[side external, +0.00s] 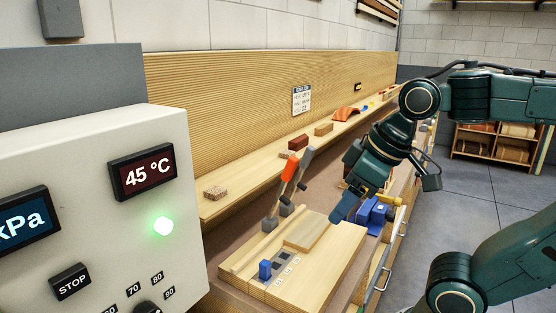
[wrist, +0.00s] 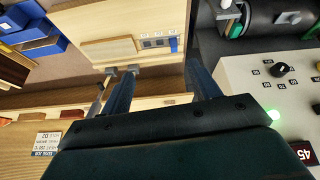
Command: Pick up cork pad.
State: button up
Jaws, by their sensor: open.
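A small speckled brown block that looks like the cork pad (side external: 215,192) lies on the wooden ledge, at its near left end in the side external view. I cannot make it out in the wrist view, where my gripper covers part of the ledge. My gripper (side external: 345,207) hangs over the right side of the wooden work board, well to the right of the pad and apart from it. In the wrist view my gripper (wrist: 160,68) has its two blue fingers spread, with nothing between them.
The work board (side external: 325,271) carries a flat wooden panel (side external: 306,234) and a small blue block (side external: 265,270). A control box (side external: 90,205) fills the left. Several blocks, including a red one (side external: 298,142), lie further along the ledge.

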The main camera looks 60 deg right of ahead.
jog(key=w+r+n+g, duration=0.1)
jog(key=w+r+n, duration=0.3)
jog(key=w+r, duration=0.35)
jog(key=r+n+g, duration=0.1)
jog(key=n+g, duration=0.3)
jog(key=n, duration=0.9)
send_over(217, 189)
jog(key=shift+w, duration=0.1)
jog(key=shift+f, duration=0.15)
jog(key=shift+f, duration=4.15)
jog(key=shift+f, duration=0.1)
jog(key=shift+f, duration=2.55)
